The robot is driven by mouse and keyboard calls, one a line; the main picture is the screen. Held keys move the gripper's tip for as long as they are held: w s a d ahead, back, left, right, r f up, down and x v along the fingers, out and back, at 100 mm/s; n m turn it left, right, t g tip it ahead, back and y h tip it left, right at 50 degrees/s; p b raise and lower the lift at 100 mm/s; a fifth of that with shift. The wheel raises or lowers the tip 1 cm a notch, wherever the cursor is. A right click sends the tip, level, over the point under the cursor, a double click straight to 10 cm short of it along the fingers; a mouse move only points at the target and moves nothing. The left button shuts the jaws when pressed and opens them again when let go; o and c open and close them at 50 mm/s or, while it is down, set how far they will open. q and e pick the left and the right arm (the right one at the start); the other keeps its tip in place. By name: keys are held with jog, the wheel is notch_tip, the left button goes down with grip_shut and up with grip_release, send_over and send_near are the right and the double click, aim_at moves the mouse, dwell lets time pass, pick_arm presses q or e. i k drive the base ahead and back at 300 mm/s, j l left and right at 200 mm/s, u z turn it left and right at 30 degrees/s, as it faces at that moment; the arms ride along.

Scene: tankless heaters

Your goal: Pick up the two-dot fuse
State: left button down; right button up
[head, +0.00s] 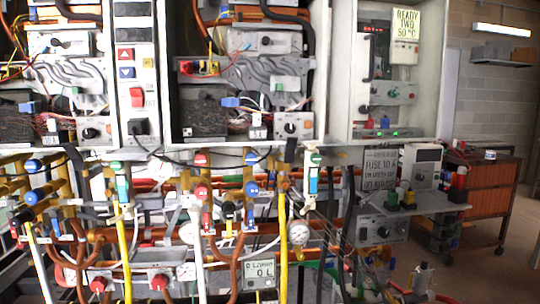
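I cannot pick out a two-dot fuse for certain; any dots are too small to read here. Small coloured pieces stand on the grey shelf (432,206) at the right: a green and black one (391,200), a yellow and dark one (409,199), and a taller red and black one (459,184) near the shelf's right end. I cannot tell whether any of them is a fuse. A sign (380,168) behind the shelf's left end carries the word "FUSE". Neither of my grippers can be made out in the head view.
Open heater cabinets (328,70) with wiring fill the upper left and middle. Pipes and coloured valves (203,192) crowd the space below. A grey box with a dial (382,230) hangs under the shelf. A wooden cart (490,190) stands at the right, with open floor (505,275) before it.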

aim_at(256, 116)
jog(key=i+l+u, duration=0.1)
jog(key=l, duration=0.3)
jog(key=i+l, duration=0.25)
jog(key=i+l+u, duration=0.15)
jog(key=l, duration=0.35)
jog(key=i+l+u, duration=0.1)
jog(key=l, duration=0.3)
jog(key=i+l, duration=0.15)
jog(key=l, duration=0.25)
jog(key=i+l+u, duration=0.15)
jog(key=l, duration=0.3)
